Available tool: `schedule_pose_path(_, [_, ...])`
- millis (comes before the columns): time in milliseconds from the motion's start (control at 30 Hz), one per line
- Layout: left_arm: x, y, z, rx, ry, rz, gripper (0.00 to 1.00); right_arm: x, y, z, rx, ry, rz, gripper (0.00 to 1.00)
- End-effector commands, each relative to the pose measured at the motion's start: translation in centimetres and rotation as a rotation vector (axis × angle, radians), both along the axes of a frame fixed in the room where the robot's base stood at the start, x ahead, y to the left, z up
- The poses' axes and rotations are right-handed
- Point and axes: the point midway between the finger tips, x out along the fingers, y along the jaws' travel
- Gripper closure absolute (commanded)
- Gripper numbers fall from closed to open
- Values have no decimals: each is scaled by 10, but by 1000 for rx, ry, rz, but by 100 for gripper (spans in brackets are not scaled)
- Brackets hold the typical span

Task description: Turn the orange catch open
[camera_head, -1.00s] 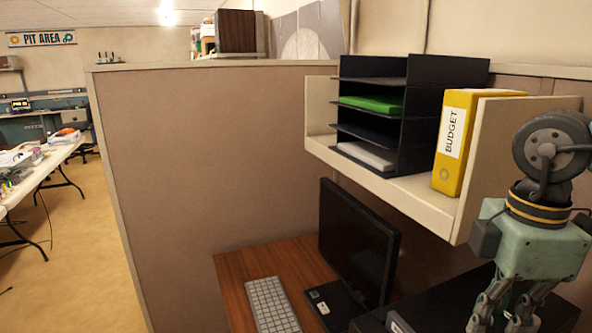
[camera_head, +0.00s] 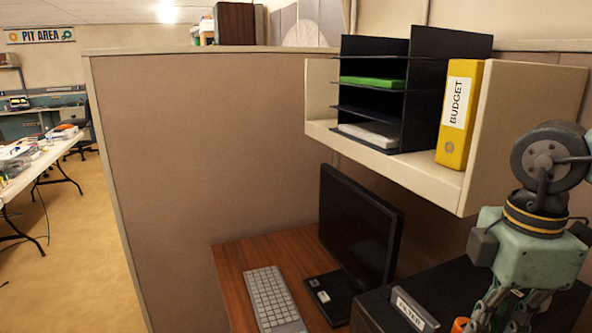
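A small orange part (camera_head: 460,325), which may be the catch, shows at the bottom edge, mostly cut off. It is at the front of a black box (camera_head: 374,308) on the desk. A small labelled plate (camera_head: 414,309) stands on the box to the left of my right gripper. My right gripper (camera_head: 507,322) points down over the box, close to the right of the orange part. Its fingertips run to the bottom edge, so I cannot tell how far apart they are or whether they touch anything. My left gripper is not in view.
A monitor (camera_head: 358,228) and keyboard (camera_head: 273,299) are on the wooden desk (camera_head: 236,262), left of the box. A shelf (camera_head: 455,192) with a black paper tray (camera_head: 371,127) and yellow binder (camera_head: 459,115) overhangs the box. A partition (camera_head: 205,150) stands behind the desk.

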Motion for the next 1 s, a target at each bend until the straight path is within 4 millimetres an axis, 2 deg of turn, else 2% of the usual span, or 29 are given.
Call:
schedule_pose_path(300, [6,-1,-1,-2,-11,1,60,1,0,-4,-2,3,-1,100])
schedule_pose_path(1000, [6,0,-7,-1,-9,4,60,6,8,-3,1,0,-1,100])
